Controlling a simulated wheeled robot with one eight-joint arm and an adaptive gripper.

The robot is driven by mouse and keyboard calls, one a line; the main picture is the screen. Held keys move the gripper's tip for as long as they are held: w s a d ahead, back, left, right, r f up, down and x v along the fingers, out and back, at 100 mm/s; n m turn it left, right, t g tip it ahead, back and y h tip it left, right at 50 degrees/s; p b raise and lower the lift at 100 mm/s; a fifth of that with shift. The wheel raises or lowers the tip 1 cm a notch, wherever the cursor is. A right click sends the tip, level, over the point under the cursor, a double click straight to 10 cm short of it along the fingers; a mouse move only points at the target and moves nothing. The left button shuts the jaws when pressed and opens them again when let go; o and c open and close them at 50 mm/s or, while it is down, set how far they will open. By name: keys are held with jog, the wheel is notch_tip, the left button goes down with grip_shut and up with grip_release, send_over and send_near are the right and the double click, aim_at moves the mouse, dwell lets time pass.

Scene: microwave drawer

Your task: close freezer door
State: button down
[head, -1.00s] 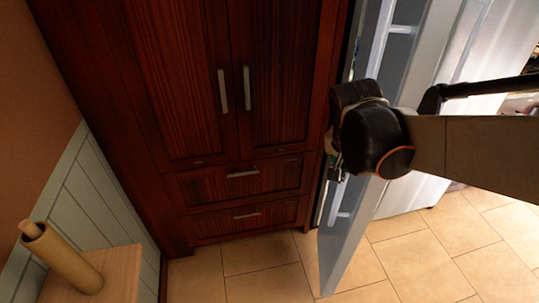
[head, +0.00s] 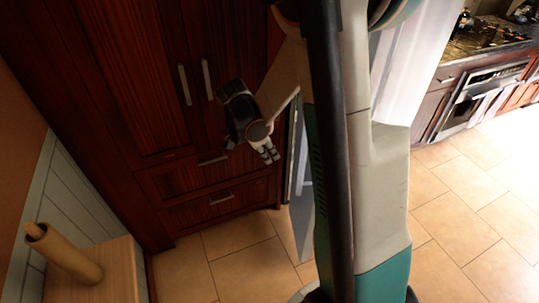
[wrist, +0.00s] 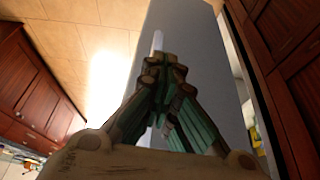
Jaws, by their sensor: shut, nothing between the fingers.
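The freezer door (head: 303,205) shows as a pale grey panel in the head view, standing open beside the dark wooden cabinet. My arm hides much of it and most of the freezer. My gripper (head: 268,155) is shut and empty, to the left of the door and in front of the cabinet drawers. In the wrist view, the closed fingers (wrist: 165,68) overlap the grey door panel (wrist: 205,45). I cannot tell whether they touch it. A narrow opening with small coloured items shows at the panel's right.
The tall dark cabinet (head: 150,110) with metal handles fills the left. A wooden table (head: 105,272) with a cardboard-like tube (head: 65,255) stands at the lower left. A kitchen counter (head: 485,40) is at the upper right. Tiled floor (head: 460,210) is clear at the right.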

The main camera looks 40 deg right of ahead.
jog(key=s+d+f+b, duration=0.2)
jog(key=d+f+b, duration=0.1)
jog(key=d+f, duration=0.3)
jog(key=shift+d+f, duration=0.3)
jog(key=shift+f, duration=0.25)
jog(key=shift+s, duration=0.1)
